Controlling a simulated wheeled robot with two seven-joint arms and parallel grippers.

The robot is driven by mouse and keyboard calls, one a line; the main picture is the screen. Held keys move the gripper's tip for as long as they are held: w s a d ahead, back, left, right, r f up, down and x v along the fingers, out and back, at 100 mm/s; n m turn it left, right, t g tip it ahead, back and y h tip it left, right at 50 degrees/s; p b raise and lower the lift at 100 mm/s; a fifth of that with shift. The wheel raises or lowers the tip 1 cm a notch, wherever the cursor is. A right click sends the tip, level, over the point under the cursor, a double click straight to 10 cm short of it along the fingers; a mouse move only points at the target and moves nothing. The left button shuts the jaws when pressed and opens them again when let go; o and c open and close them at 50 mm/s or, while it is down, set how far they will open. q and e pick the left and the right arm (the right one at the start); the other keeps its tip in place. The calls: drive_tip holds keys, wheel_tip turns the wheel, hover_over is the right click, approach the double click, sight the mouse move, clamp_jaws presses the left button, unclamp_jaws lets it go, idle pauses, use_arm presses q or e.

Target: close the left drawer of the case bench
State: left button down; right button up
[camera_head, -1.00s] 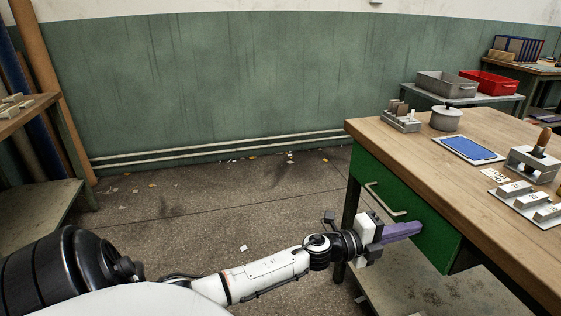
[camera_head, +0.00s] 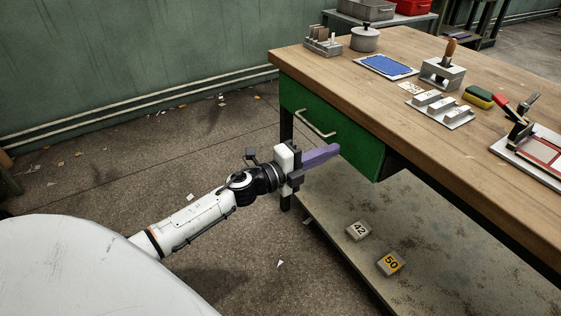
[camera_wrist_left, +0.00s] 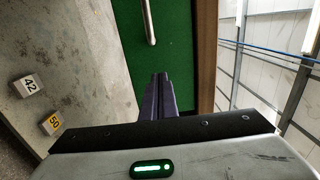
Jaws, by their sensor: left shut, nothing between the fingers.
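The left drawer (camera_head: 357,149) of the case bench has a green front with a pale bar handle (camera_head: 315,123). Its front lies close under the bench's wooden top (camera_head: 430,130). I see no open drawer interior, but cannot tell whether it is fully flush. My left gripper (camera_head: 337,149) has purple fingers, shut and empty, pointing at the front below and right of the handle. In the left wrist view the fingertips (camera_wrist_left: 160,78) overlap the green front (camera_wrist_left: 178,45), with the handle (camera_wrist_left: 149,22) beyond them. Contact cannot be told. My right gripper is out of view.
A low shelf (camera_head: 420,245) under the bench carries blocks marked 42 (camera_head: 358,231) and 50 (camera_head: 390,263). The bench top holds a pot (camera_head: 365,40), a blue pad (camera_head: 387,66) and other tools. The floor left of the bench is open, with small litter.

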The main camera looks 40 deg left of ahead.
use_arm(q)
drive_tip(key=v, duration=1)
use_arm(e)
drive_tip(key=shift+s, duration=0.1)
use_arm(q)
drive_tip(key=s+d+f+n+g+y, duration=0.2)
drive_tip(key=s+d+f+n+g, duration=0.2)
drive_tip(key=s+d+f+n, duration=0.55)
drive_tip(key=s+d+f+n+g+y, duration=0.1)
drive_tip(key=s+d+f+n+g, duration=0.2)
drive_tip(key=s+d+f+n, duration=0.65)
drive_tip(key=s+a+r+g+p, duration=0.1)
drive_tip(key=s+a+r+p, duration=0.1)
drive_tip(key=r+p, duration=0.6)
drive_tip(key=s+p, duration=0.1)
drive_tip(key=p, duration=0.4)
drive_tip(key=shift+s+a+r+n+y, duration=0.3)
drive_tip(key=shift+s+a+n+y, duration=0.05)
drive_tip(key=shift+s+n+y, duration=0.05)
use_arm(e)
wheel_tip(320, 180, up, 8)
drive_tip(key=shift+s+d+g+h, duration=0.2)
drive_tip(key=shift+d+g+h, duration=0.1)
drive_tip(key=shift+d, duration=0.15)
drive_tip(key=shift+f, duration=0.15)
